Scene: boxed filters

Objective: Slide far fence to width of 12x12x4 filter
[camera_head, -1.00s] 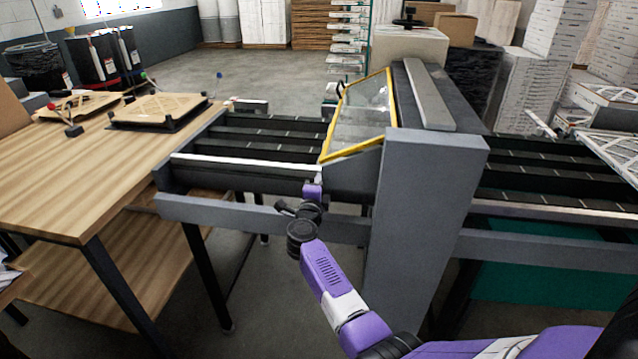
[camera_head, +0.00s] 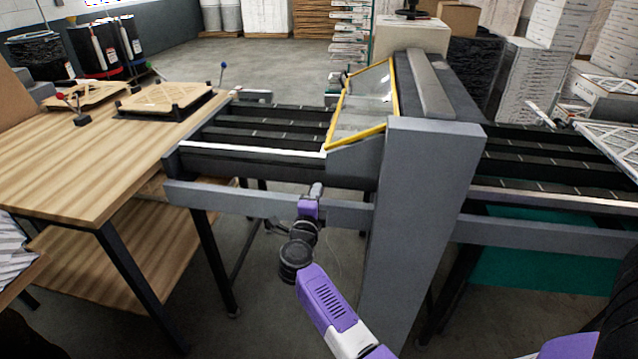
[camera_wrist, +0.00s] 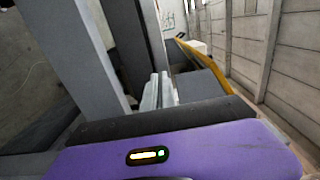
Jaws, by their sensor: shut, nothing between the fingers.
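My gripper (camera_head: 317,189) is on the near side of the conveyor, low in front of its grey side beam, with its fingers pointing away from me. The wrist view shows its fingers (camera_wrist: 160,90) together and empty, beside grey machine bars. The conveyor's near rail (camera_head: 250,150) has a white top edge and lies between my gripper and the dark conveyor bed (camera_head: 265,127). A dark bar (camera_head: 275,107) runs along the bed's far side; I cannot tell whether it is the far fence. A tan framed filter (camera_head: 165,97) lies on the wooden table; its size is not readable.
The grey machine housing (camera_head: 420,220) with a yellow-framed clear guard (camera_head: 360,105) stands right of my gripper. The wooden table (camera_head: 85,170) adjoins the conveyor's left end. Stacked white boxes (camera_head: 505,85) stand at the back right. Open floor lies beyond the conveyor.

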